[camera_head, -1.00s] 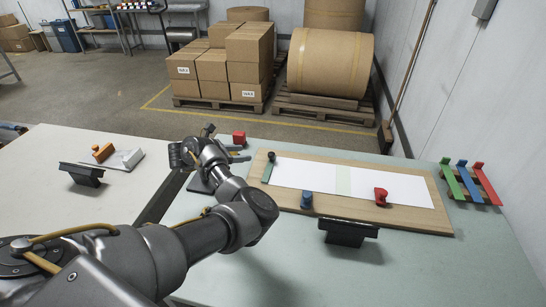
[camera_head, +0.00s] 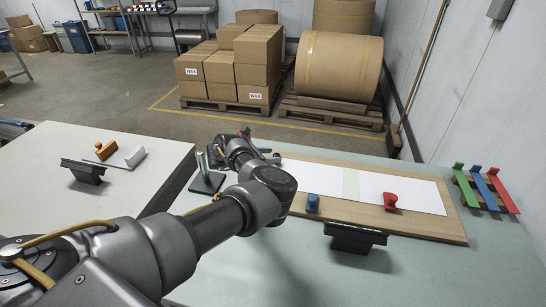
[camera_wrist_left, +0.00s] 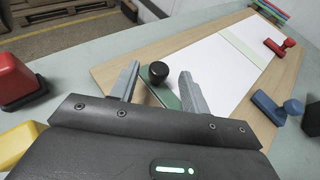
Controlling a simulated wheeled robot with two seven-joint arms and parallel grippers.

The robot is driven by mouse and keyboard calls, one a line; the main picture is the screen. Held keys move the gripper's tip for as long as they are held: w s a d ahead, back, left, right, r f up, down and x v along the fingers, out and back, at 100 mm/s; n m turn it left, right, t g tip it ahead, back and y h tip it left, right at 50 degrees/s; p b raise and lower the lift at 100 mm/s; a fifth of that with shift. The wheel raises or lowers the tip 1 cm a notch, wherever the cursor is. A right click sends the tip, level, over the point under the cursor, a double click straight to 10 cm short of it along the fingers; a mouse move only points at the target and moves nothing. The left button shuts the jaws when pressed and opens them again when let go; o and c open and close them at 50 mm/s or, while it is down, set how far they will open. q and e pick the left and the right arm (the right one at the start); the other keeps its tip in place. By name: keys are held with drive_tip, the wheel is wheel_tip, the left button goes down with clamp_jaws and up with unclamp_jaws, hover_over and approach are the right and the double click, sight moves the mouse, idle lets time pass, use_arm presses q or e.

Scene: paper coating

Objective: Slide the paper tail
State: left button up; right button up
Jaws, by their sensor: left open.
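A white paper strip (camera_head: 415,192) with a pale green band (camera_head: 351,184) lies on a wooden board (camera_head: 450,228). My left gripper (camera_head: 232,150) is over the board's left end. In the left wrist view, its open fingers (camera_wrist_left: 158,88) stand either side of a black knob (camera_wrist_left: 158,73) on a green block (camera_wrist_left: 160,94), at the near end of the paper (camera_wrist_left: 212,72). Whether the fingers touch the knob, I cannot tell. My arm hides this block in the head view. A blue-knobbed block (camera_head: 312,203) and a red one (camera_head: 390,201) sit along the paper's near edge.
A black holder (camera_head: 354,238) stands in front of the board. Green, blue and red strips (camera_head: 487,188) lean on a wooden rack at right. In the left wrist view, a red block (camera_wrist_left: 20,82) and a yellow item (camera_wrist_left: 16,145) are left of the gripper.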

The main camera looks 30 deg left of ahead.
use_arm(q)
drive_tip(key=shift+x, duration=1)
drive_tip(key=shift+a, duration=0.1)
clamp_jaws()
